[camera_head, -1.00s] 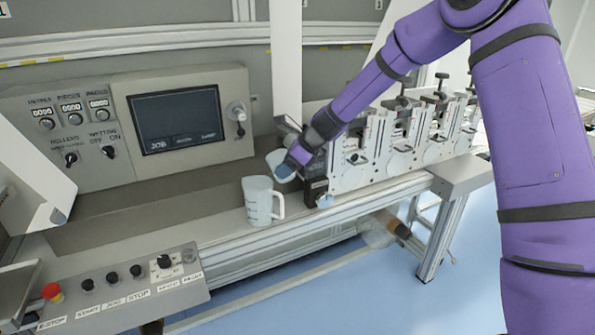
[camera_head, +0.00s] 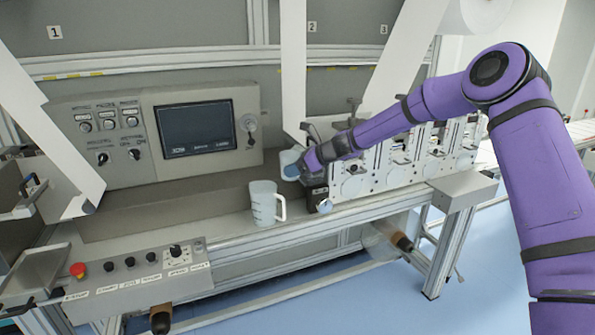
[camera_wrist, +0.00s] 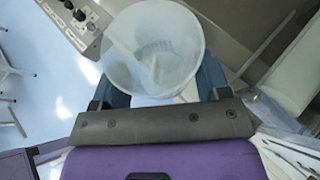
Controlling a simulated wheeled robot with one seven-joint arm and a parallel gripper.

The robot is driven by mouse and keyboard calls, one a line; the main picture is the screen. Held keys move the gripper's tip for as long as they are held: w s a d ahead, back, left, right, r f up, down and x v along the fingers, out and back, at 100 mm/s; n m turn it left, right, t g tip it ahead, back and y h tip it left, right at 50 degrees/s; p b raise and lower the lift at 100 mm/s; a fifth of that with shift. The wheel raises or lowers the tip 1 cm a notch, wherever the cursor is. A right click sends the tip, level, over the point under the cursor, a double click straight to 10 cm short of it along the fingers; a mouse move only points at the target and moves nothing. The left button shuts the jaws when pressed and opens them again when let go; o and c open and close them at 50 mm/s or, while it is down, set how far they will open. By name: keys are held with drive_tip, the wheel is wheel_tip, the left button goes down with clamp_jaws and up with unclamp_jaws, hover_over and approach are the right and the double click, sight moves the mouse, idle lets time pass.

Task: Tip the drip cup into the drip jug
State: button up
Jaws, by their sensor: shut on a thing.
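The drip jug (camera_head: 264,206) is a translucent whitish jug with a handle on its right and markings on its side. It stands upright on the machine's ledge. The drip cup (camera_head: 290,160) is a pale translucent cup, above and a little right of the jug in the head view. In the wrist view the drip cup (camera_wrist: 153,50) shows from above its open rim, with its inside and bottom visible. My gripper (camera_head: 301,166) is shut on the cup, its dark blue fingers on both sides of the wall in the wrist view (camera_wrist: 160,90). The cup looks roughly upright and apart from the jug.
A control panel with a screen (camera_head: 196,127) stands behind the ledge. A row of clamp-like units (camera_head: 385,165) lies right of the cup. A white web strip (camera_head: 293,65) hangs just behind the cup. A button box (camera_head: 140,272) is at front left. The ledge left of the jug is clear.

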sight(295, 156)
idle(0.4)
drive_tip(key=shift+r, duration=1.5)
